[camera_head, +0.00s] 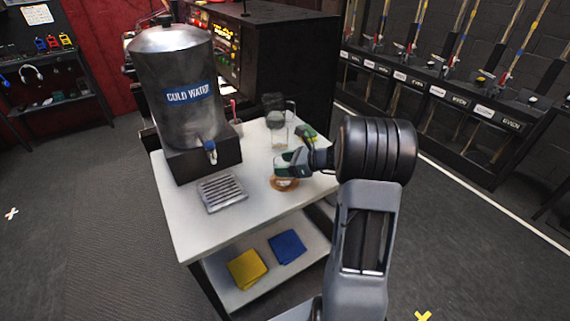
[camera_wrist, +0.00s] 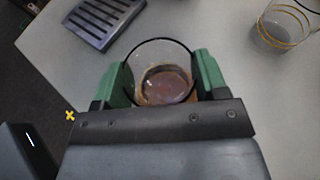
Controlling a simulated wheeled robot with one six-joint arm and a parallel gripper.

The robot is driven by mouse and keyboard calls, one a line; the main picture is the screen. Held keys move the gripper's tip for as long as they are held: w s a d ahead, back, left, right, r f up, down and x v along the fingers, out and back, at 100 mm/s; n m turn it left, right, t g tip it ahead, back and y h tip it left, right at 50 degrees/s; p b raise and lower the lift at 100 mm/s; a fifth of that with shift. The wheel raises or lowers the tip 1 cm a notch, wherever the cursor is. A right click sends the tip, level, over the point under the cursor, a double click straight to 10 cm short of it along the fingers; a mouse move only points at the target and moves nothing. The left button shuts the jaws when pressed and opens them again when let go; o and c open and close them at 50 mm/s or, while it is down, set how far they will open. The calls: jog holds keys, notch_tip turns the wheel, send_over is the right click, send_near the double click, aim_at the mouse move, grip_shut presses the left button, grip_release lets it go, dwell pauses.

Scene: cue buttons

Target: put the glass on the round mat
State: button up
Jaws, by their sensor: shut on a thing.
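My gripper (camera_head: 292,161) is shut on a clear glass (camera_head: 284,172) at the front right of the white table. In the wrist view, the green fingers of my gripper (camera_wrist: 161,78) press on both sides of the glass (camera_wrist: 160,49), and I look down into its open rim. The glass looks upright. The round mat (camera_head: 284,186) is orange-brown and shows right under the glass in the head view. Brown shows through the glass bottom in the wrist view. I cannot tell whether the glass touches the mat or hangs just above it.
A steel cold-water dispenser (camera_head: 178,95) stands at the back left of the table. A slatted drip tray (camera_head: 222,193) lies in front of it. A clear jug (camera_head: 277,118) stands behind my gripper. A gold-banded glass vessel (camera_wrist: 284,25) shows at upper right in the wrist view.

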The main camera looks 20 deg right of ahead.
jog(key=shift+f, duration=0.1)
jog(key=o, duration=0.7)
jog(key=shift+f, duration=0.1)
jog(key=o, duration=0.4)
jog(key=shift+o, duration=0.2)
